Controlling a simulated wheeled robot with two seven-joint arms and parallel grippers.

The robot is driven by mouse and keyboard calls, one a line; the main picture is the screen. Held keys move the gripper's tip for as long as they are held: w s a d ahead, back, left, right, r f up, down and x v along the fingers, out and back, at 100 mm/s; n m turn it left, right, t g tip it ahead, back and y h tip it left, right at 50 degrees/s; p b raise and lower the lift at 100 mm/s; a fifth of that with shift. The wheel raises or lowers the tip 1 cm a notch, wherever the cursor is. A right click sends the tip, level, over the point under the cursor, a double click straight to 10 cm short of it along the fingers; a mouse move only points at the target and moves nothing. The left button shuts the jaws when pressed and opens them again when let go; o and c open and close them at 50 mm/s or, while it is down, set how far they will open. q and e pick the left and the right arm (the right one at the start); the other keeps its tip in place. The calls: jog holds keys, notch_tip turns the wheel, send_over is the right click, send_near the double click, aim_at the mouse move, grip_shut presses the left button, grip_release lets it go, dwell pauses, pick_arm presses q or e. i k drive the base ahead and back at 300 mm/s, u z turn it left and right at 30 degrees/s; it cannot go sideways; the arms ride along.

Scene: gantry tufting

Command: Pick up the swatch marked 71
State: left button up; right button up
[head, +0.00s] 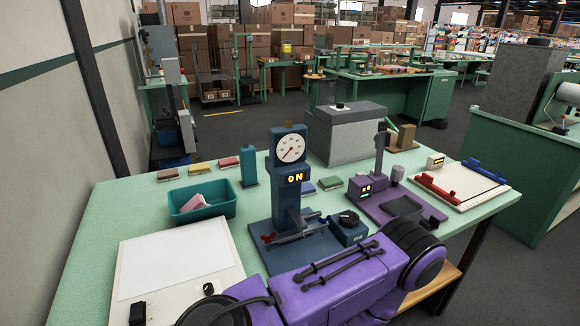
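Several small swatches lie along the back of the green table: a tan one (167,174), a green-and-yellow one (199,168) and a red one (228,162). A dark green one (330,183) and another (308,187) lie right of the gauge stand. A partly hidden one (311,215) shows beside the gauge column. No number is legible on any of them, so I cannot tell which is marked 71. Neither gripper shows. A purple link of my arm crosses the bottom of the picture and hides the table's front.
A teal tray (172,208) holds something pink. A blue gauge stand (287,205) reading "ON" stands mid-table. A white panel (178,263), purple instrument (436,217) and red-and-blue clamped board (462,198) surround it. A grey box (347,138) stands behind.

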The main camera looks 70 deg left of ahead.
aim_at(307, 188)
jog(key=u, duration=1.35)
